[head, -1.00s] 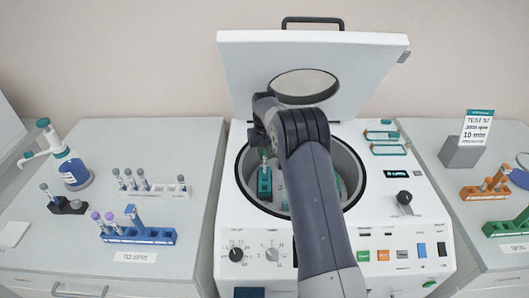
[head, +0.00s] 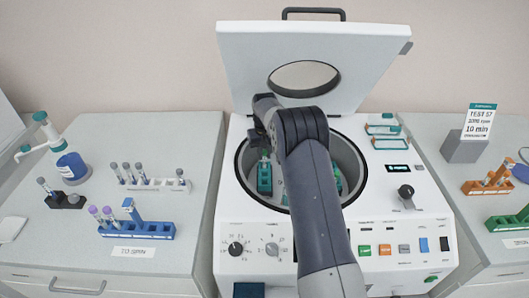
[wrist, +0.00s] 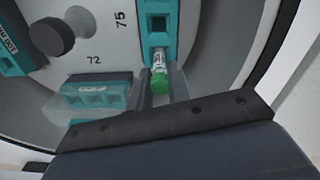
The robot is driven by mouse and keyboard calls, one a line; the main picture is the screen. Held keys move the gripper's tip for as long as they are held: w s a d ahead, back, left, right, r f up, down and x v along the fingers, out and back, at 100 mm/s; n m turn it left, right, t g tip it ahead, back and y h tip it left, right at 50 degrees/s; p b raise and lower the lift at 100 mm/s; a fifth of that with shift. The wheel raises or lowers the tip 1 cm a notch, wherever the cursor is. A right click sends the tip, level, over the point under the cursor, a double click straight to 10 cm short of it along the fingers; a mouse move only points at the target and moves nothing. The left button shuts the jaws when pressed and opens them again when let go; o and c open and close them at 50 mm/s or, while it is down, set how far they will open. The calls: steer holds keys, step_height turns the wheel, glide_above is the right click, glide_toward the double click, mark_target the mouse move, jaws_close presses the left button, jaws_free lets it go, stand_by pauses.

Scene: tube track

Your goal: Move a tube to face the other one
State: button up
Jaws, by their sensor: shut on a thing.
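A green-capped tube (wrist: 159,76) with a pale label is between the fingers of my gripper (wrist: 161,88), which is shut on it. Its far end meets the near end of a teal rotor bucket (wrist: 158,38); I cannot tell how deep it sits in a slot. The bucket has at least one empty square hole. In the head view, a teal bucket (head: 264,180) shows at the left inside the open centrifuge (head: 245,205), below my gripper. My arm hides much of the rotor. The other tube is not clearly visible.
In the wrist view, more teal buckets (wrist: 98,92) surround the rotor knob (wrist: 52,36), near marks 72 and 75. The lid (head: 230,75) stands open. Tube racks (head: 150,230) are on the left bench; an orange rack (head: 480,188) is on the right.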

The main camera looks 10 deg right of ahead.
steer(key=o, duration=0.9)
steer(key=shift+s+r+b, duration=0.2)
steer(key=shift+r+b, duration=0.45)
steer(key=shift+r, duration=3.1)
